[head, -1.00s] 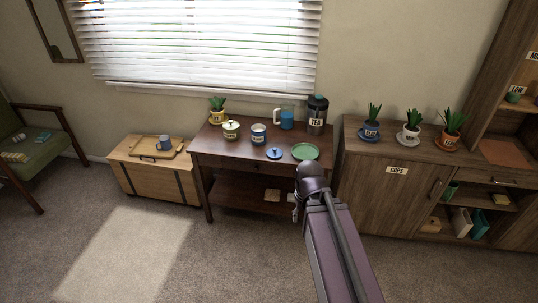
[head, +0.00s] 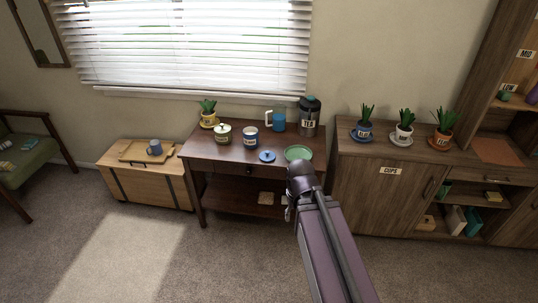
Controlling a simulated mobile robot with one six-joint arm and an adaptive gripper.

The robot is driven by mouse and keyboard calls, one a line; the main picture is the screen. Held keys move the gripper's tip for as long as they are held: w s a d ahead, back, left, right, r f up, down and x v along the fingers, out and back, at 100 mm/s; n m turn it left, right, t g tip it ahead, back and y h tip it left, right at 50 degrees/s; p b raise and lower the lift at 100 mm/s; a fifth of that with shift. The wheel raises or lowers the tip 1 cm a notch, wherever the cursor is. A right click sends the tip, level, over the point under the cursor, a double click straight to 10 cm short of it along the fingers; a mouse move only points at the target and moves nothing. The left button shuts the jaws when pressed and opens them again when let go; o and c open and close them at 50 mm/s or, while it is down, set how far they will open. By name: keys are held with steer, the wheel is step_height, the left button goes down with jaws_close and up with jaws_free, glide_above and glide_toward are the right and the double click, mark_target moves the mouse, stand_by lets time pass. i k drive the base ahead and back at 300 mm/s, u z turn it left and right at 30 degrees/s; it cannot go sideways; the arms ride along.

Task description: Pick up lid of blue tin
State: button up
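The blue tin (head: 250,138) stands on the dark wooden table, with a pale label on its front and its top apparently open. A blue lid (head: 267,156) with a small knob lies flat on the table near the front edge, just right of and in front of the tin. My arm reaches up from the bottom of the head view to the table's front right. My gripper (head: 289,205) is low, at the table's front edge, partly hidden behind my arm's end joint. It is apart from the lid. Its fingers are too small and covered to read.
A green plate (head: 298,153) lies right of the lid. A cabinet (head: 380,190) borders the table's right. Carpet in front is clear.

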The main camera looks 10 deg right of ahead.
mark_target(267, 156)
steer(key=z, duration=0.05)
steer(key=i, duration=0.9)
steer(key=u, duration=0.05)
